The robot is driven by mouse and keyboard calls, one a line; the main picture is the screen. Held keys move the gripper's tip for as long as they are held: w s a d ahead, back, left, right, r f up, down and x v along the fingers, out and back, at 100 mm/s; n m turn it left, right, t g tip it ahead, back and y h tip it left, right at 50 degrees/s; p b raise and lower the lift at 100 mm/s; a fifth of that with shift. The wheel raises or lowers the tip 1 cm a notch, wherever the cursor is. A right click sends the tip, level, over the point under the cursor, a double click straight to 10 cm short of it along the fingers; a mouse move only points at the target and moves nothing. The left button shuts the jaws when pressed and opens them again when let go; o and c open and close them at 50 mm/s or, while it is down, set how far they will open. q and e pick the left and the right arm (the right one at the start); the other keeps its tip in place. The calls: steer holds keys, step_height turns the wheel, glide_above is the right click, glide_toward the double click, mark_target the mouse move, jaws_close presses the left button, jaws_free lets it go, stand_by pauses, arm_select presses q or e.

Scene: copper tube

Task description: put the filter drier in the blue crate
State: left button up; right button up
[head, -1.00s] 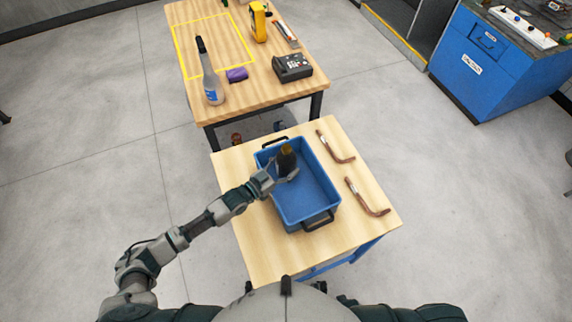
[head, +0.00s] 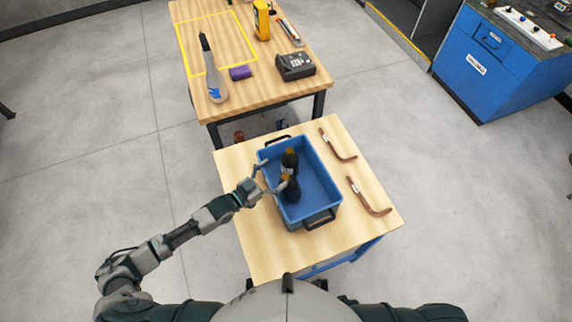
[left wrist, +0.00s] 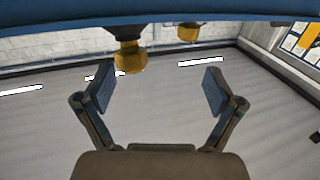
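Two dark cylinders with brass-coloured ends are in the blue crate (head: 322,192). One filter drier (head: 289,161) is toward the far end, and a second dark cylinder (head: 291,190) is just nearer to me. Their brass fittings show in the left wrist view, one larger (left wrist: 130,56) and one smaller (left wrist: 188,31), below the blue rim (left wrist: 160,11). My left gripper (head: 275,174) is at the crate's left wall, its fingers spread toward the cylinders. The left wrist view shows its fingers (left wrist: 158,88) wide apart with nothing between the pads. My right gripper is not in view.
Two bent copper tubes, far (head: 337,146) and near (head: 368,197), lie right of the crate on the wooden table (head: 255,245). A farther table (head: 235,102) holds a spray bottle (head: 212,75), a purple item (head: 240,73), a black device (head: 295,66) and a yellow meter (head: 262,20).

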arm_select(q)
steer(key=v, duration=0.6)
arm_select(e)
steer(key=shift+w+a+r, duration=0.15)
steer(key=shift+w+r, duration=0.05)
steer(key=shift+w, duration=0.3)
arm_select(q)
steer(key=shift+a, duration=0.1)
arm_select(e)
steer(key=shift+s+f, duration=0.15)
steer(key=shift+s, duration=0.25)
